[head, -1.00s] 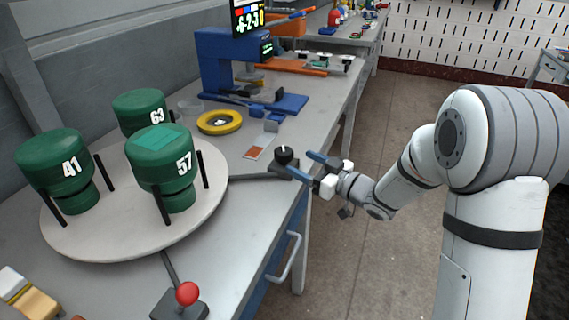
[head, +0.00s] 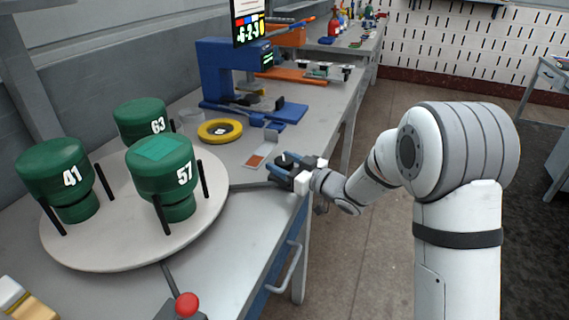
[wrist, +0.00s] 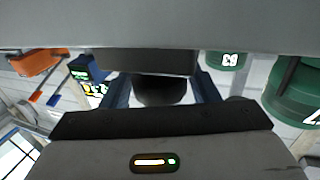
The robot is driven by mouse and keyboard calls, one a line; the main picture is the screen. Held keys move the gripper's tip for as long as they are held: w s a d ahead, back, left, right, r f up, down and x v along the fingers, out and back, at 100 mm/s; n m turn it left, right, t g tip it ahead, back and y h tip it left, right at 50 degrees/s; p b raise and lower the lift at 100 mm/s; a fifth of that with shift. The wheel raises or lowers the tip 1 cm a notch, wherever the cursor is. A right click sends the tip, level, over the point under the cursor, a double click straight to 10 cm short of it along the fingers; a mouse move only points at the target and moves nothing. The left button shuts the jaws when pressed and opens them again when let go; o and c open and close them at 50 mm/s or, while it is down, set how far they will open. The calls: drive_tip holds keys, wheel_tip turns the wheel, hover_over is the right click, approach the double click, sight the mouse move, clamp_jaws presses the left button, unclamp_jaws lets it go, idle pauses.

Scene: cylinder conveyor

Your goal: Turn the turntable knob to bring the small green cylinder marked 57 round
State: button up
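The green cylinder marked 57 (head: 163,170) stands at the right front of the round pale turntable (head: 110,250), between black posts. Part of a green cylinder with a cut-off number shows at the right of the wrist view (wrist: 290,95). The black turntable knob (wrist: 160,90) sits on the bench edge, right of the turntable. My gripper (head: 287,168) is at the knob, its blue fingers on either side of it. In the wrist view the fingers look spread wider than the knob, with gaps beside it. Contact at the fingertips is hidden.
Green cylinders marked 41 (head: 58,168) and 63 (head: 141,120) share the turntable. A red-ball joystick (head: 187,304) stands in front. A yellow ring (head: 220,131) and a blue machine (head: 235,75) are behind.

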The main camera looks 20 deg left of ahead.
sight(292, 167)
drive_tip(key=c, duration=0.6)
drive_tip(key=shift+c, duration=0.2)
drive_tip(key=shift+n+g, duration=0.3)
drive_tip(key=shift+g, duration=0.2)
drive_tip(key=o, duration=1)
drive_tip(key=shift+c, duration=0.2)
drive_tip(key=v, duration=0.8)
drive_tip(key=shift+f, duration=0.2)
